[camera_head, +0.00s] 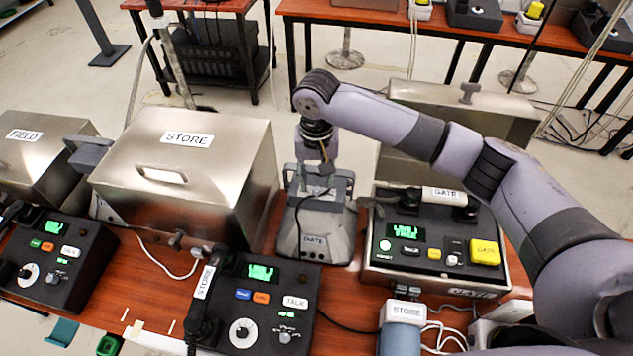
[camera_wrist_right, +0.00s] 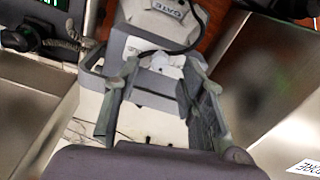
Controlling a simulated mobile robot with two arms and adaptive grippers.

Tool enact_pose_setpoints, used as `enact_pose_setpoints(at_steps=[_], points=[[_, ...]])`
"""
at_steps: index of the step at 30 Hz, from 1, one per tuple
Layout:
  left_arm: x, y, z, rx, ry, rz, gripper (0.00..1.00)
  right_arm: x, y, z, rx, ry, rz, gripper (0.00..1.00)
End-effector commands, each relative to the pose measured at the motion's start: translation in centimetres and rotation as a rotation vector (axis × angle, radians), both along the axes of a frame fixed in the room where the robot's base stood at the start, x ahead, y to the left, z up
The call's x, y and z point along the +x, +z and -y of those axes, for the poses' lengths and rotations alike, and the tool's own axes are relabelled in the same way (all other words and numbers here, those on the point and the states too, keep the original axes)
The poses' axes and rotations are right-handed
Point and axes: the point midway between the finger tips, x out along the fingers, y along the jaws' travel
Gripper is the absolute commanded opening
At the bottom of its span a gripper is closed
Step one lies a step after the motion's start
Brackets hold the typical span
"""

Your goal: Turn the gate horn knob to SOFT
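The gate horn (camera_head: 315,243) is a grey unit labelled GATE, standing on the red table between the STORE box and the gate phone. In the right wrist view, the horn (camera_wrist_right: 165,22) is at the top with its label turned, and a small white knob-like part (camera_wrist_right: 166,60) shows below it. My right gripper (camera_head: 322,168) is over the horn's back, from above. In the right wrist view its two fingers (camera_wrist_right: 160,72) are apart, with the white part near and between their tips. I cannot tell whether they touch it, nor read any SOFT mark. My left gripper is out of view.
The gate phone (camera_head: 425,262) is right of the horn, the steel STORE box (camera_head: 235,150) left. The store phone (camera_head: 258,325) and its handset (camera_head: 205,290) are in front. A cable runs across the horn. A steel box (camera_head: 455,95) stands behind the gate phone.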

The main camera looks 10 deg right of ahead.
Motion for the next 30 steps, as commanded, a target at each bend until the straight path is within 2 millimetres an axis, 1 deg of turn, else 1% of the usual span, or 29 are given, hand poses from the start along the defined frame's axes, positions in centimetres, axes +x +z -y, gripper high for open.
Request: enact_pose_setpoints(at_steps=[3, 7, 12, 18, 30], points=[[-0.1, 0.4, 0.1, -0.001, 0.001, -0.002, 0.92, 0.0, -1.7, 0.0, -0.002, -0.001, -0.001, 0.38], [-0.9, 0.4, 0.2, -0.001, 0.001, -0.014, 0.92, 0.0, -2.9, 0.0, -0.001, 0.000, 0.000, 0.38], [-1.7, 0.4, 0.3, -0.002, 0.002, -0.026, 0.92, 0.0, -3.4, 0.0, 0.000, 0.001, 0.001, 0.38], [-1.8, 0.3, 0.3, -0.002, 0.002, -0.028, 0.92, 0.0, -3.4, 0.0, 0.000, 0.000, 0.001, 0.37], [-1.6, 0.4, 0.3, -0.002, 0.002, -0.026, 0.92, 0.0, -3.4, 0.0, 0.000, 0.000, 0.001, 0.10]])
